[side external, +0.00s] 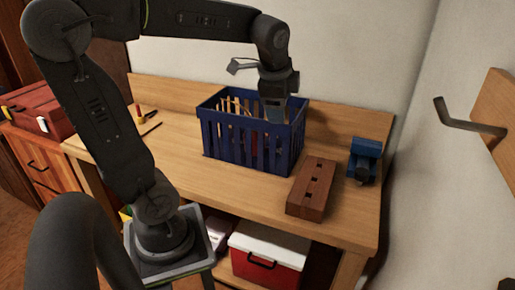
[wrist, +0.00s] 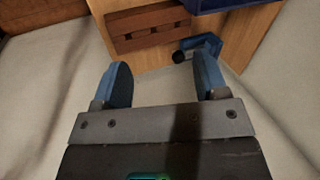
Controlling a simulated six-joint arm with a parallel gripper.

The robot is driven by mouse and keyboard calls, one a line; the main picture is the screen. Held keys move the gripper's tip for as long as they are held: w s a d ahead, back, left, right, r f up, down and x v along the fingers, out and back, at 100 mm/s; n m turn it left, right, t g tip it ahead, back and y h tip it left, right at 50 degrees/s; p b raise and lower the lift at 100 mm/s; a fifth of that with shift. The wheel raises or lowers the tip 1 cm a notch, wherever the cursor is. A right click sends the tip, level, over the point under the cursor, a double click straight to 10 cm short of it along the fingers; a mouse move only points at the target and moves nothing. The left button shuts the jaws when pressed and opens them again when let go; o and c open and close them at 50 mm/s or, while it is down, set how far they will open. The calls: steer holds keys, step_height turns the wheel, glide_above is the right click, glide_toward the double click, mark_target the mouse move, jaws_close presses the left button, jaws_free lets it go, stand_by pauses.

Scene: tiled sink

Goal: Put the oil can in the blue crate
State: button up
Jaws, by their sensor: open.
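The blue crate (side external: 235,157) stands upright on the workbench, with slatted sides and some thin yellowish items showing inside. A corner of it also shows at the top of the wrist view (wrist: 215,4). My gripper (side external: 275,114) points down and overlaps the crate's right part in the side view; its exact depth is unclear. In the wrist view its two blue fingers (wrist: 163,78) are apart with nothing held between them. I cannot clearly make out the oil can. A small red patch shows through the crate's slats, but I cannot tell what it is.
A brown block with square holes (side external: 311,188) lies right of the crate, with a blue vise (side external: 365,160) beyond it. Small tools (side external: 149,129) lie at the bench's left. A red-and-white cooler (side external: 268,257) sits below. A hook (side external: 468,122) juts out at right.

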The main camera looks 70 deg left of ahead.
steer(key=s+d+f+n+t+h, duration=0.2)
steer(key=s+d+f+n, duration=0.1)
steer(key=s+d+n, duration=0.4)
steer(key=s+d, duration=0.3)
steer(key=d, duration=0.2)
steer(key=shift+s+f+n+t+h, duration=0.15)
steer(key=shift+f+n+t+h, duration=0.15)
steer(key=shift+f+h, duration=0.1)
stand_by(0.3)
